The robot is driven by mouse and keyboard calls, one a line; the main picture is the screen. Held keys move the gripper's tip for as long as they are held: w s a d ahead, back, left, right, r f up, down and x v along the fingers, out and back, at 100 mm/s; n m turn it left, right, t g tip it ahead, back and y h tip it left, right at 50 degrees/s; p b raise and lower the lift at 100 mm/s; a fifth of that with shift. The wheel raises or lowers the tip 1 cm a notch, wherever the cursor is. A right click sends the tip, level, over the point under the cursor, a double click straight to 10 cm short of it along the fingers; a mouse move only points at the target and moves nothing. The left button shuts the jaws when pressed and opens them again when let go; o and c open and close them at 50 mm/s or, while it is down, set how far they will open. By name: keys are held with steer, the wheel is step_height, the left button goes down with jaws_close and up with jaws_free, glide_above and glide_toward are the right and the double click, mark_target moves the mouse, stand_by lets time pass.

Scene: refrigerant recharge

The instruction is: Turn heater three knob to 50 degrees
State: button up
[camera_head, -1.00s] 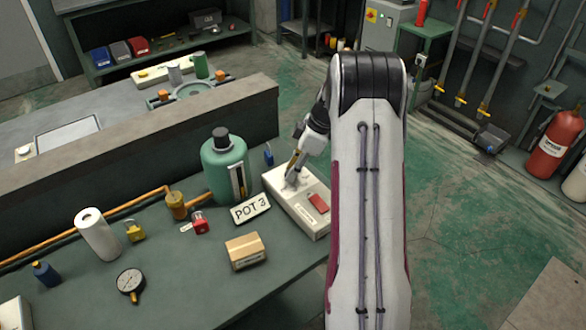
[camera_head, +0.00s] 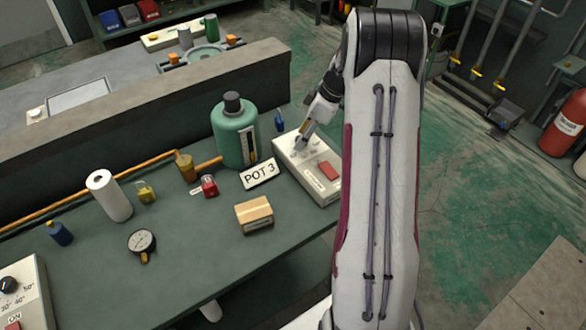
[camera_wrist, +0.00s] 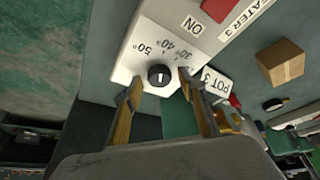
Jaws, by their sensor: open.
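The heater 3 box (camera_head: 296,164) is a cream control box on the bench, right of the POT 3 sign (camera_head: 260,173). In the wrist view its face (camera_wrist: 205,40) carries ON and HEATER 3 lettering and 30°, 40° and 50° marks around a black knob (camera_wrist: 160,74). A white line on the knob runs roughly up and down in that view; which mark it points at is hard to tell. My gripper (camera_wrist: 160,80) is open, its two fingers on either side of the knob. Contact cannot be told. In the head view my gripper (camera_head: 302,141) hides the knob.
A red switch (camera_head: 329,171) sits on the same box. A green tank (camera_head: 236,135) stands left of it, and a cardboard box (camera_head: 254,214) lies in front. Another control box (camera_head: 22,290) with a knob is at the lower left.

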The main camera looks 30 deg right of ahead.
steer(key=m, duration=0.2)
steer(key=m+h, duration=0.1)
steer(key=m, duration=0.1)
steer(key=shift+s+a+t+h, duration=0.1)
steer(key=shift+a+t+h, duration=0.05)
steer(key=shift+t+h, duration=0.15)
steer(key=shift+m+h, duration=0.7)
steer(key=shift+m, duration=1.4)
steer(key=shift+t, duration=0.3)
steer(key=shift+a+m+h, duration=0.15)
steer(key=shift+m+h, duration=0.55)
steer(key=shift+m, duration=1.2)
steer(key=shift+a+m+g+h, duration=0.1)
steer(key=shift+m+g+h, duration=0.25)
steer(key=shift+m, duration=0.65)
steer(key=shift+m+g+h, duration=0.25)
steer(key=shift+m+h, duration=0.2)
steer(key=shift+m, duration=0.55)
